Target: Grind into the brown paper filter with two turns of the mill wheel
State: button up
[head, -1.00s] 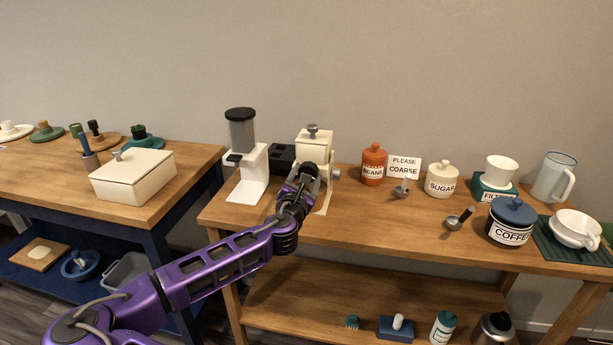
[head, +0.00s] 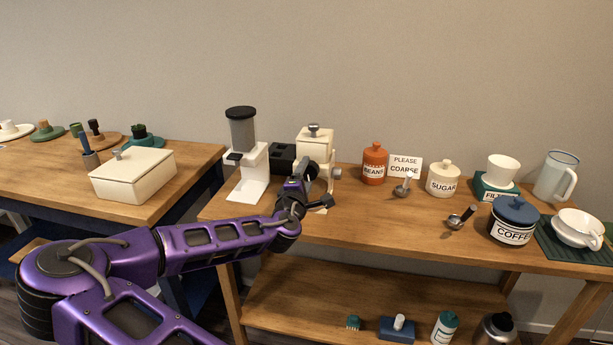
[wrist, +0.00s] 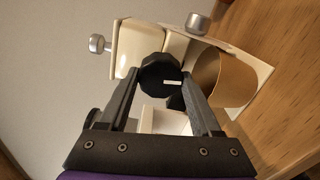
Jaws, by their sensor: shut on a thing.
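The cream mill (head: 313,146) stands upright on the right-hand bench, with a silver knob on its lid and another on its right side. In the wrist view its cream body (wrist: 129,45) lies sideways. The black mill wheel (wrist: 158,72) is on its near face. My gripper (wrist: 161,85) is shut on the wheel, one finger on each side. A small white mark shows on the wheel. The brown paper filter (wrist: 222,78) sits open under the mill, beside one finger; I cannot see inside it.
A white dispenser (head: 255,165) with a grey hopper stands close left of the mill.

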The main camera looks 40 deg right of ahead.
jog(key=shift+m, duration=1.9)
jog(key=o, duration=1.4)
jog(key=shift+c, duration=0.2)
jog(key=p+v, duration=1)
jog(key=v, duration=0.7)
jog(key=shift+s+p, duration=0.2)
jog(key=shift+p, duration=0.1)
jog(key=shift+a, duration=0.15)
